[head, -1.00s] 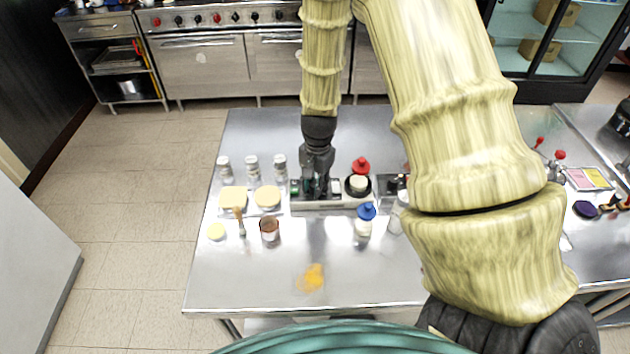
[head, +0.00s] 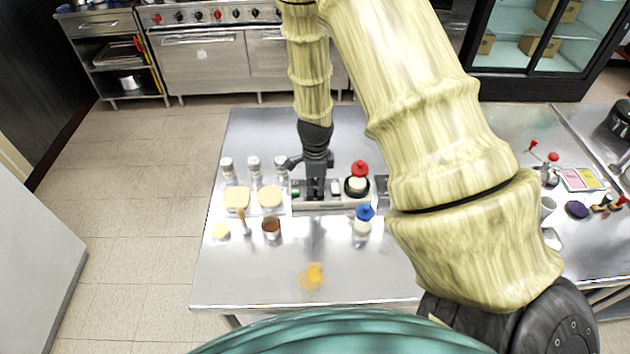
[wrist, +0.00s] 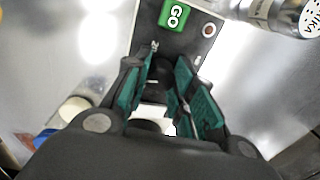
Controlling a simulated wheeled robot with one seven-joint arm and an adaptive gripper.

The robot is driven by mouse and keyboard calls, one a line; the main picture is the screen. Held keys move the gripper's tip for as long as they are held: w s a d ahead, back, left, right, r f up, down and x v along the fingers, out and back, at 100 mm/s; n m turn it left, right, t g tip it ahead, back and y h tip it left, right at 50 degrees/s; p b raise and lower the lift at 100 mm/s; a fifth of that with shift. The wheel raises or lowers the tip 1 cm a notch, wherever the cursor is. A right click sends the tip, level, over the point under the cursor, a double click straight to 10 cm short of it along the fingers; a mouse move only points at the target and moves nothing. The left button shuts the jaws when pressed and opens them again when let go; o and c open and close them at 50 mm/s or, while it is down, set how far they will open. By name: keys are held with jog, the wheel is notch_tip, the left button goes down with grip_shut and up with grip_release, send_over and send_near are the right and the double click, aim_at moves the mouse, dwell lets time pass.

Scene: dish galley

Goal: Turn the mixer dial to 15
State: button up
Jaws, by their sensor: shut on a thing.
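The mixer (head: 325,206) is a low grey unit with a dark top in the middle of the steel table. Its green GO button (wrist: 173,15) and a small red button (wrist: 208,30) show in the wrist view. My gripper (head: 315,192) points down onto the mixer's top. In the wrist view its green-padded fingers (wrist: 160,92) stand on either side of the dial's place, shut on the dial. The dial is mostly hidden between the fingers, and I cannot read its setting or scale.
A blue-capped bottle (head: 363,222) and a brown cup (head: 271,228) stand in front. Several shakers (head: 254,167) stand behind left. An orange spill (head: 312,276) lies near the clear front edge.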

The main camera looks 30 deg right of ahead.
aim_at(316, 187)
jog(key=shift+d+m+p, duration=0.1)
jog(key=shift+m+p, duration=0.45)
jog(key=shift+m, duration=0.55)
jog(key=o, duration=1.1)
jog(key=shift+c, duration=0.2)
jog(key=shift+r, duration=0.5)
notch_tip(316, 187, up, 11)
jog(key=shift+s, duration=0.2)
